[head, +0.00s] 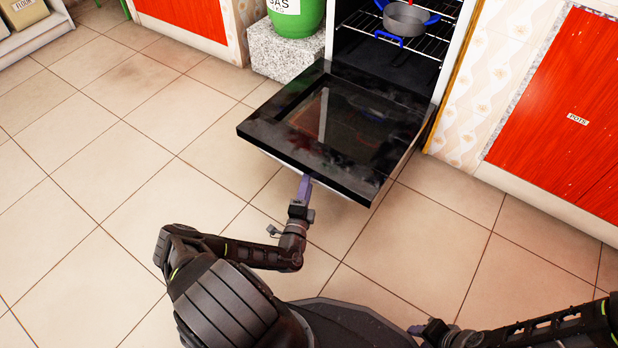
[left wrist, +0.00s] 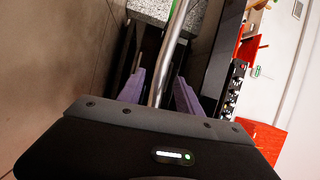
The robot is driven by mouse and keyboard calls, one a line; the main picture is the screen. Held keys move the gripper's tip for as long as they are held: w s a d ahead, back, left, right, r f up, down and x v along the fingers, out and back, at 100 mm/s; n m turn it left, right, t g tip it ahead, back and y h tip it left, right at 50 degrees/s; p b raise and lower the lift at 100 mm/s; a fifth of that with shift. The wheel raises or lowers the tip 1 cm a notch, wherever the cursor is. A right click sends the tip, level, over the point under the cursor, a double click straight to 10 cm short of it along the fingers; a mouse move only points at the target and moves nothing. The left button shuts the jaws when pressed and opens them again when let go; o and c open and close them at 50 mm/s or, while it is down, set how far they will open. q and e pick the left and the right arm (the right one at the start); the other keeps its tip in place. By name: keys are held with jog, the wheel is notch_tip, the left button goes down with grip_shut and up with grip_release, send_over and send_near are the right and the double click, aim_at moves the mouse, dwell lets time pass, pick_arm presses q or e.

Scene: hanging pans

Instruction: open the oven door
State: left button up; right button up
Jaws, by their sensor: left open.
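The black oven door (head: 400,150) is swung down and stands wide open, close to level, in the head view. The oven cavity (head: 375,62) behind it is exposed. My left gripper (head: 305,182) is at the door's front edge, partly hidden beneath it. In the left wrist view the silver bar handle (left wrist: 173,50) runs between the two purple fingers of my left gripper (left wrist: 160,92), which are open around it. My right gripper (head: 416,330) is low at the bottom of the head view, away from the door; its opening is not clear.
A grey pan with blue handles (head: 404,19) sits on the oven rack (head: 352,22). A green gas cylinder (head: 296,18) stands on a granite block (head: 284,52) left of the oven. A red cabinet (head: 560,110) is at right. The tiled floor (head: 110,190) is clear at left.

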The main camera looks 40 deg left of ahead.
pick_arm(q)
jog(key=shift+b+x, duration=0.5)
jog(key=shift+x, duration=1.45)
grip_shut()
